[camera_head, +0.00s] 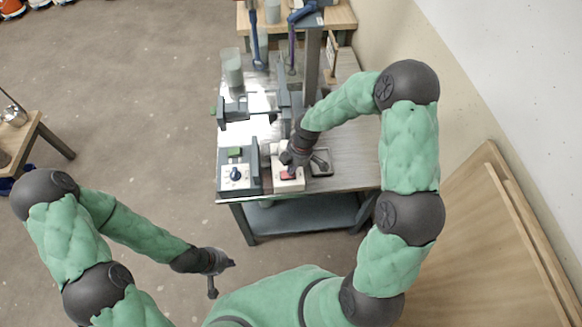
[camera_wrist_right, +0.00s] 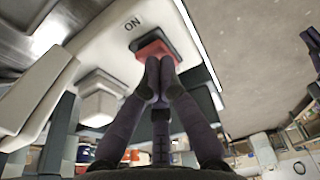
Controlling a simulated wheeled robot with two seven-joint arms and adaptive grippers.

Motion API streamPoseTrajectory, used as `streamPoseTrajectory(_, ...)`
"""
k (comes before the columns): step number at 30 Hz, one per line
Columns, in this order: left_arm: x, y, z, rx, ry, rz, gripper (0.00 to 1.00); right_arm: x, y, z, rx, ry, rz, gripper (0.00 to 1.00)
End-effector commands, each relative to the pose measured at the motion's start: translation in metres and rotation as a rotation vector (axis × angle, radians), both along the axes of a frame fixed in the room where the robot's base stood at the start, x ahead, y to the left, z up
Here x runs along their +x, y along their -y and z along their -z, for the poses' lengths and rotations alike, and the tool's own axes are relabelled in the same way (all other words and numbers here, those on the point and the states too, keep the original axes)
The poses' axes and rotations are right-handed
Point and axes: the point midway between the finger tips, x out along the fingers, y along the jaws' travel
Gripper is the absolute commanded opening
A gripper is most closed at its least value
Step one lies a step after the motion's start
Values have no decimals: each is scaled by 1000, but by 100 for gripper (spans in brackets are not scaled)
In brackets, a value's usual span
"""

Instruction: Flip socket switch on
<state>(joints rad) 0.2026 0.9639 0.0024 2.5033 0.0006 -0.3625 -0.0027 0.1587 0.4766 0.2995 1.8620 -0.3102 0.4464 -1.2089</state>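The socket switch is a red rocker (camera_head: 289,175) on a white box (camera_head: 291,186) near the front edge of the workbench. In the right wrist view the red rocker (camera_wrist_right: 153,48) sits beside the printed letters "ON" (camera_wrist_right: 132,24). My right gripper (camera_head: 290,163) is above the box, its fingers together with nothing between them. In the right wrist view its fingertips (camera_wrist_right: 159,70) are at the near edge of the rocker; I cannot tell whether they touch it. The rocker's tilt is unclear. My left gripper (camera_head: 223,279) is empty, fingers apart, left of the bench over the floor.
A metal column (camera_head: 312,65) and a translucent cup (camera_head: 232,67) are further back. The bench's right part (camera_head: 350,170) is clear.

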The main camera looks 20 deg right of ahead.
Motion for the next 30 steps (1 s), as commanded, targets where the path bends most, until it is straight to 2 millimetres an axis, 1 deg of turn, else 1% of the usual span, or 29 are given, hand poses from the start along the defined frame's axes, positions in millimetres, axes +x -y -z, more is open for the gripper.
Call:
streamPoseTrajectory(7,0,0,0,0,0,0,0,0,1,1,0,0,1,0)
streamPoseTrajectory(11,0,0,-2,0,0,0,0,-2,6,9,0,-1,2,0)
streamPoseTrajectory(18,0,0,-2,0,0,0,0,-2,6,9,0,0,0,0)
streamPoseTrajectory(23,0,0,-2,0,0,0,0,-1,3,8,0,0,-1,0)
streamPoseTrajectory(30,0,0,-3,0,0,0,0,2,-6,6,0,0,-1,0)
